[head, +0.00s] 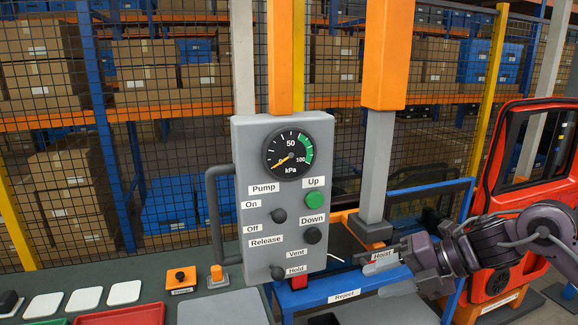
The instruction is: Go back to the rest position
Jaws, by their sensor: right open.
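My right gripper (374,260) comes in from the right and points left. It is open, its fingers just right of the grey control panel (246,225), near the Hoist label (382,254). I see nothing held between the fingers, and I cannot tell whether they touch anything. My left gripper is out of view.
The panel carries a pressure gauge (290,151), a green Up button (315,200), a dark Down button (312,236), knobs and a side handle (212,213). A blue Reject frame (318,301) stands below. A red door (510,190) stands at right. White pads (84,298) lie at left.

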